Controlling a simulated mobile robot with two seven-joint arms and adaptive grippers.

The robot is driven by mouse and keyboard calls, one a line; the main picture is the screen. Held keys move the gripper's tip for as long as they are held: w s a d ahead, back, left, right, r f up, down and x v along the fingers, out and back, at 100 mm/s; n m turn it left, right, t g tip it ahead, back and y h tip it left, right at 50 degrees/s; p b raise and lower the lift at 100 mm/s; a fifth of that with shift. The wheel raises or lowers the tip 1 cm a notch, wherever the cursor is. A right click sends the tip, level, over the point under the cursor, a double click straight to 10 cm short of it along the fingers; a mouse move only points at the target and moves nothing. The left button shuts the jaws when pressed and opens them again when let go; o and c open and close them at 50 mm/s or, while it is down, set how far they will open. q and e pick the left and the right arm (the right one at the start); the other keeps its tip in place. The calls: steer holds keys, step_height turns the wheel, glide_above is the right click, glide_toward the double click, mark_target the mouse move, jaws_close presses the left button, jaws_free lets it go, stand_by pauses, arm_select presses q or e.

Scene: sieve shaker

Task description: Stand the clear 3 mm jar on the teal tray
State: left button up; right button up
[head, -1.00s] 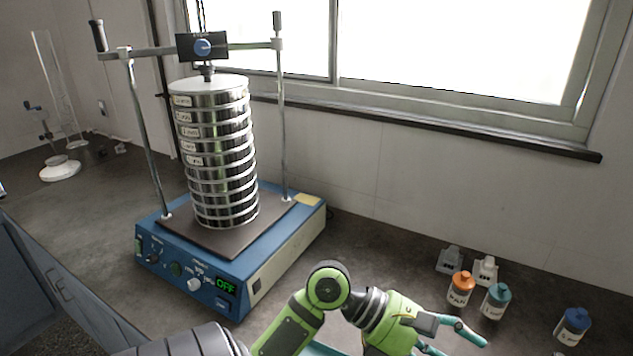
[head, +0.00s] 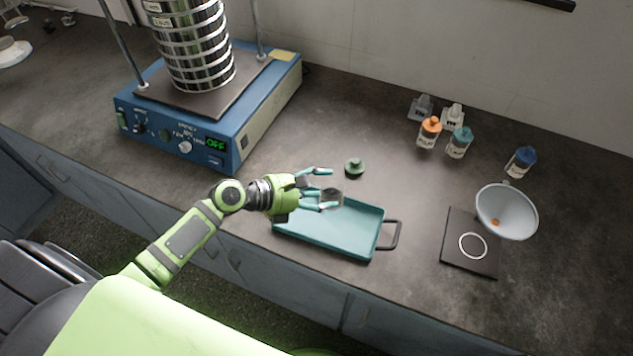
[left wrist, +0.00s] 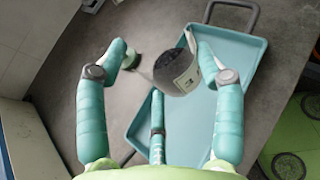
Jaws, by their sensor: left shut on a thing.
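A clear jar (head: 331,196) with dark contents and a pale label is held in my left gripper (head: 322,188). In the left wrist view the jar (left wrist: 176,73) sits between the fingers (left wrist: 165,65), close to the right one, and looks tilted; its label is too small to read. The teal tray (head: 330,238) lies on the bench under and in front of the gripper. The jar is over or beside the tray's back edge; I cannot tell its height. The tray (left wrist: 235,90) looks empty where it shows. My right gripper is not in view.
A small green lid-like piece (head: 354,167) lies behind the tray. The blue shaker (head: 230,120) with its sieve stack stands left. Orange-capped (head: 429,131), teal-capped (head: 459,143) and blue-capped (head: 520,162) jars stand right, behind a white bowl (head: 507,211) and dark balance (head: 462,252).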

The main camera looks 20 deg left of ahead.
arm_select(q)
steer(key=shift+a+f, duration=0.1)
steer(key=shift+f, duration=0.75)
step_height(320, 180, down, 7)
steer(key=b, duration=0.8)
steer(key=shift+r, duration=0.15)
steer(key=shift+f+b, duration=0.4)
steer(key=shift+f, duration=0.15)
steer(key=o, duration=1.2)
steer(key=shift+o, duration=0.2)
steer(key=shift+f, duration=0.1)
